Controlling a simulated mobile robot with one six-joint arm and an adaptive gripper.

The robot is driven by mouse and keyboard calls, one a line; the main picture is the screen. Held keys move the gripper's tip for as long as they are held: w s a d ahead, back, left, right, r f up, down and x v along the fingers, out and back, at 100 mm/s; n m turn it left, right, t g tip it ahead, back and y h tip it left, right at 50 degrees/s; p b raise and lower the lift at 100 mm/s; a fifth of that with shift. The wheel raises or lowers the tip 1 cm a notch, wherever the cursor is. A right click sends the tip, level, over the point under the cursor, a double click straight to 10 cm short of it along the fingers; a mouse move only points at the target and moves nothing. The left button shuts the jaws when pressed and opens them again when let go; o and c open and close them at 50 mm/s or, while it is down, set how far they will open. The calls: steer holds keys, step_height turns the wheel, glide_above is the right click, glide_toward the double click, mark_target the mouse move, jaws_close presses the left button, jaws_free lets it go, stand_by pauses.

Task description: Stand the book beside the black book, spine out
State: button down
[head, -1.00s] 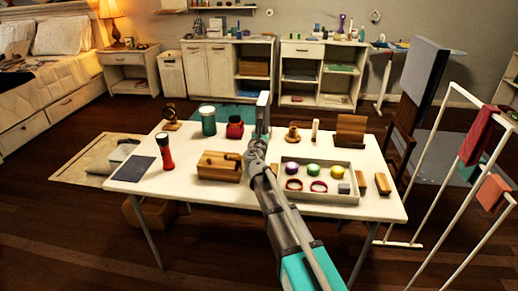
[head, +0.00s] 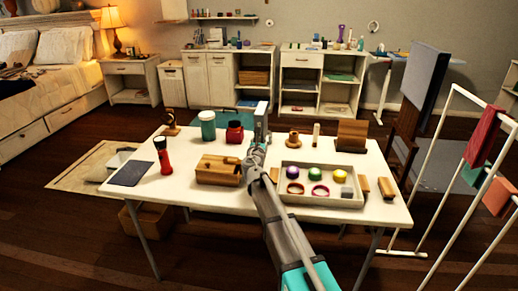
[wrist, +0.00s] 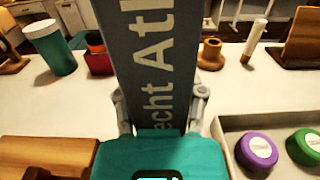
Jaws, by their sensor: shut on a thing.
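My gripper (head: 258,146) is shut on a grey book (head: 260,118) and holds it upright above the middle of the white table. In the wrist view, the book (wrist: 150,60) stands between the fingers with large pale lettering, partly reading "echt Atl", running up its face. Its top runs out of that view. I cannot pick out the black book for sure in either view. A dark flat notebook-like thing (head: 131,173) lies at the table's left end.
The white table (head: 222,201) carries a red flashlight (head: 162,157), a teal jar (head: 208,125), a wooden box (head: 218,170) and a grey tray (head: 320,198) of small items. White shelf units (head: 319,65) stand at the back wall. A drying rack (head: 440,170) stands at right.

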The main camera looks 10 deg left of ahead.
steer(key=shift+f, duration=0.1)
steer(key=shift+w+a+f+b, duration=0.1)
steer(key=shift+w+f+b, duration=0.35)
steer(key=shift+b, duration=0.1)
step_height(320, 180, down, 3)
steer(key=b, duration=0.3)
steer(key=shift+c, duration=0.8)
jaws_free()
steer(key=shift+s, duration=0.2)
steer(key=s, duration=1.1)
steer(key=shift+s+a+f, duration=0.15)
steer(key=shift+s+a, duration=0.05)
steer(key=shift+s, duration=0.2)
